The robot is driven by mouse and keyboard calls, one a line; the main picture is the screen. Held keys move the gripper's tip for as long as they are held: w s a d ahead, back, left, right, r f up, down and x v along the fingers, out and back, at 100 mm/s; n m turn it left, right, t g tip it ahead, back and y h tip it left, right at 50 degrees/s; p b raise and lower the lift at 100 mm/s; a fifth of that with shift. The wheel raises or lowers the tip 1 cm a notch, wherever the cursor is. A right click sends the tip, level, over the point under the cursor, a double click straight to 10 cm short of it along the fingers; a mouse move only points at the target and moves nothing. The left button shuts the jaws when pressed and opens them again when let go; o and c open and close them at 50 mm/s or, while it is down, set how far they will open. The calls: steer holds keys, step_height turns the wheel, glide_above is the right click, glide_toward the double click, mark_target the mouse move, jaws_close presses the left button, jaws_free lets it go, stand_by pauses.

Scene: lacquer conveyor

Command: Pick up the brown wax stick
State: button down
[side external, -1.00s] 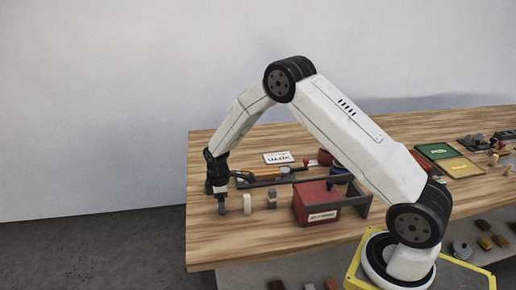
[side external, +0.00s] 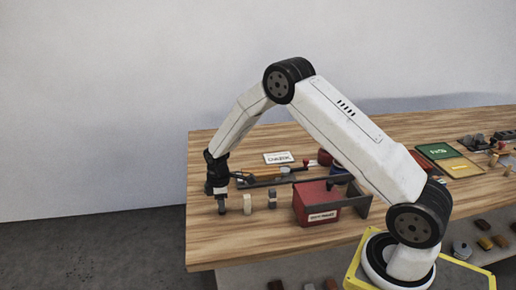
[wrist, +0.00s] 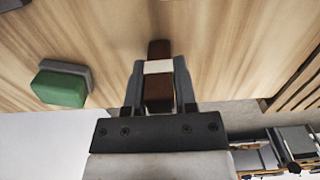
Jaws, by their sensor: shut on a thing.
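The brown wax stick (wrist: 158,48) is dark brown with a pale band around it. In the wrist view it lies lengthwise between the two grey fingers of my gripper (wrist: 159,70), which is shut on it. Its far end sticks out past the fingertips over the wood. In the side external view my gripper (side external: 221,203) points down at the left part of the bench, low over the wood. The stick is too small there to tell from the fingers, and I cannot tell whether it touches the bench.
A green block with a grey side (wrist: 65,86) is near the stick. In the side external view, a pale block (side external: 247,204) and a grey block (side external: 271,199) stand right of my gripper. Further right is a red box (side external: 316,202). The wooden bench (side external: 215,240) is clear in front.

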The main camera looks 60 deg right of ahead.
steer(key=shift+r, duration=0.1)
steer(key=shift+r, duration=0.4)
step_height(320, 180, up, 2)
steer(key=shift+s+r, duration=0.15)
steer(key=shift+r, duration=0.1)
steer(key=s+a+r, duration=0.1)
steer(key=s+r, duration=0.8)
steer(key=s, duration=0.4)
steer(key=shift+s+a+r, duration=0.2)
steer(key=shift+s+a, duration=0.1)
steer(key=shift+w+d, duration=0.1)
